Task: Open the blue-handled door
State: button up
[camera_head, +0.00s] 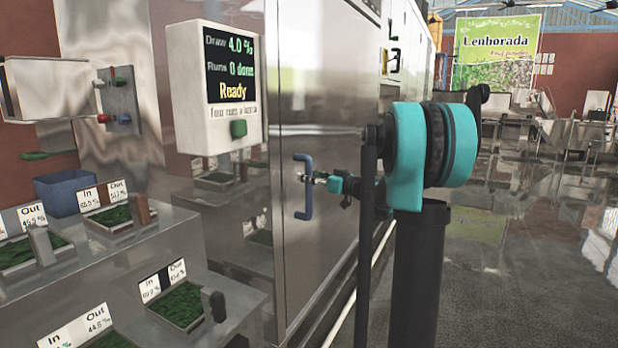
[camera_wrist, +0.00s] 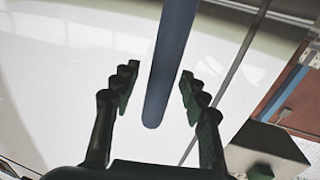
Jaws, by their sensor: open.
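The blue handle (camera_head: 304,187) is an upright bar on the tall, shiny steel door (camera_head: 318,130) in the head view. The door looks flush with its cabinet front. My gripper (camera_head: 307,178) is at the handle, at about its mid-height. In the wrist view the blue handle (camera_wrist: 170,60) runs between the two dark fingers of my gripper (camera_wrist: 158,92), with a gap on each side. The fingers are open and are not closed on the bar. How deep the bar sits between the fingers is hard to tell.
A display box (camera_head: 214,88) reading "Ready" with a green button is mounted left of the door. Stepped steel ledges with green trays (camera_head: 122,215) and a blue bin (camera_head: 68,190) stand at the left. The floor (camera_head: 500,270) at the right is open.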

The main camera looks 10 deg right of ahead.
jog(key=shift+w+a, duration=0.15)
jog(key=shift+a, duration=0.05)
grip_shut()
dwell(0.4)
